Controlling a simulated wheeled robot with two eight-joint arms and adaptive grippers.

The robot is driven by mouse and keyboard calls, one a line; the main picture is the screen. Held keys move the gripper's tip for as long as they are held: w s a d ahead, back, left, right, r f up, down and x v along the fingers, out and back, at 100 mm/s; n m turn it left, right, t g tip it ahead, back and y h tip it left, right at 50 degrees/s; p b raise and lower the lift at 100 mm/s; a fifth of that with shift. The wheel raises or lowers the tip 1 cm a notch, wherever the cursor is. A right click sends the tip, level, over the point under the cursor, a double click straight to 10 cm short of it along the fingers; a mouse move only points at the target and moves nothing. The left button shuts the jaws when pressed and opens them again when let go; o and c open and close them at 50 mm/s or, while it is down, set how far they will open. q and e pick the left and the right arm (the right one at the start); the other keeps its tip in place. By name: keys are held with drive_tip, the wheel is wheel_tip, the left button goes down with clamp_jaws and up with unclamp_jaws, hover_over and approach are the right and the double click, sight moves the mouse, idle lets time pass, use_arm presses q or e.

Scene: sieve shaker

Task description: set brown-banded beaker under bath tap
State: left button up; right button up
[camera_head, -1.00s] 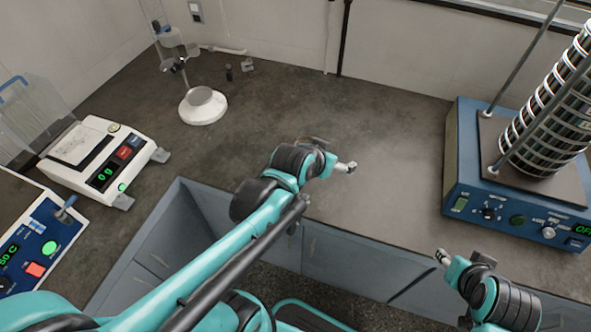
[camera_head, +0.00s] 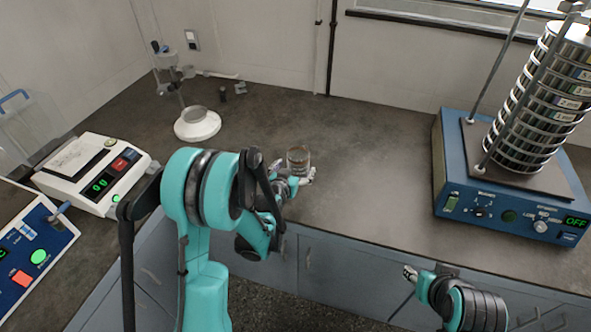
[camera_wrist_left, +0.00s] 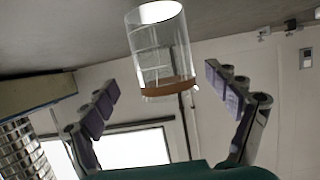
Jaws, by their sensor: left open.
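The brown-banded beaker (camera_head: 298,158) is a clear glass standing on the bench, just beyond my left gripper (camera_head: 301,179). In the left wrist view the beaker (camera_wrist_left: 160,48) appears inverted, its brown band towards the lower end. My left gripper (camera_wrist_left: 161,78) is open there, with one finger on each side of the beaker's line and apart from the glass. The bath (camera_head: 22,252) is a blue unit at the left edge, only partly in view. Its tap (camera_head: 62,210) sticks out at the upper right. My right gripper (camera_head: 411,273) is low at the right; its fingers are too small to read.
A white balance (camera_head: 90,165) stands on the left, near the bath. A stand with a white round base (camera_head: 197,124) is behind it. The blue sieve shaker (camera_head: 505,205) with its sieve stack (camera_head: 540,100) fills the right. The middle of the bench (camera_head: 375,160) is clear.

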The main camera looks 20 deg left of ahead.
sight(301, 158)
use_arm(q)
drive_tip(key=x, duration=0.1)
drive_tip(key=b+x, duration=0.1)
drive_tip(key=x, duration=0.1)
drive_tip(key=b+x, duration=0.1)
drive_tip(key=x, duration=0.1)
drive_tip(key=shift+s+a+f, duration=0.15)
drive_tip(key=shift+a+f, duration=0.1)
drive_tip(key=shift+w, duration=0.4)
drive_tip(key=shift+c, duration=0.3)
drive_tip(key=c, duration=1.4)
